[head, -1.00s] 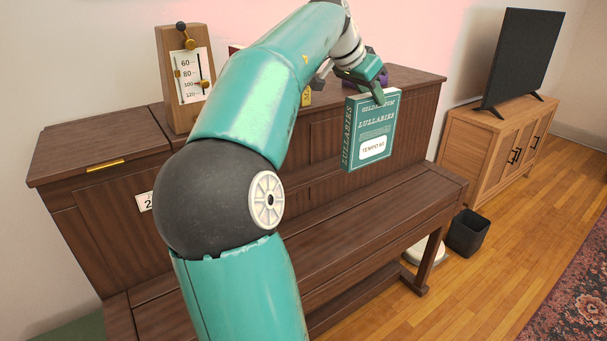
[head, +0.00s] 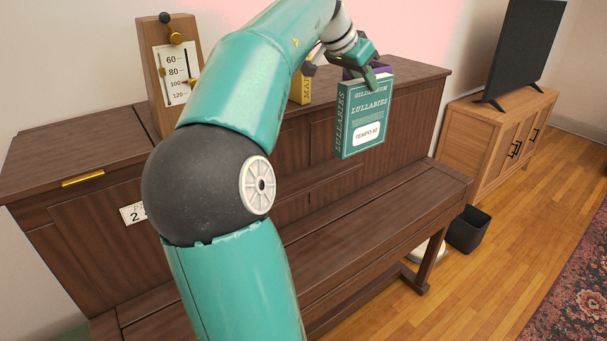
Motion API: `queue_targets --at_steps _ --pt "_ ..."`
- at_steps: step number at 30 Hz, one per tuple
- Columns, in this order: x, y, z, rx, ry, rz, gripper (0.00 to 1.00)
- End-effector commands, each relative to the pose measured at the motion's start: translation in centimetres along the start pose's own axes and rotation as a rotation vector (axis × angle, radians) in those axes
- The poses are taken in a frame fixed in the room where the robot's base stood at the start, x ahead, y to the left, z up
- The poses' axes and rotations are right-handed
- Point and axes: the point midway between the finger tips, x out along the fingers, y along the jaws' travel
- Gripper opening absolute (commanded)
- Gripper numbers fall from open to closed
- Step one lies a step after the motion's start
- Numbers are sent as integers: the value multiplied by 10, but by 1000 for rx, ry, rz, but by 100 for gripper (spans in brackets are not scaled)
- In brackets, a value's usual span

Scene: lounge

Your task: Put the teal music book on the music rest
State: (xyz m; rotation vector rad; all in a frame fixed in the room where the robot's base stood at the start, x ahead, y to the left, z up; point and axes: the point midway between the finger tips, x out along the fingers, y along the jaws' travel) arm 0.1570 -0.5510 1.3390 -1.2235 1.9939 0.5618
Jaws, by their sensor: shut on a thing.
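The book is in front of the upper panel of the brown piano (head: 420,112), above the closed keyboard lid. I cannot tell whether it touches the panel. No separate music rest can be made out; my arm covers much of the piano's middle.
A wooden metronome (head: 174,75) stands on the piano top at left. A yellow book (head: 301,90) and a purple thing (head: 381,71) are partly hidden behind my arm. A numbered card (head: 133,213) is on the piano front. A cabinet (head: 497,140) with a television (head: 523,50) and a black bin (head: 468,229) are at right.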

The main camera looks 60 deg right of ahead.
Motion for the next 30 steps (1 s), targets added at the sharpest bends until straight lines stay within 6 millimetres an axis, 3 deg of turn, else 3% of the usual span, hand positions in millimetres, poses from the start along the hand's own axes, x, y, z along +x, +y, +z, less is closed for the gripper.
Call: queue_targets --at_steps 7,17,24,30 --pt "3 -19 13 -2 1 2 0" --pt "13 -80 46 -3 3 3 0" --pt "36 -114 79 -2 0 2 0" --pt "45 -126 89 0 1 0 0"
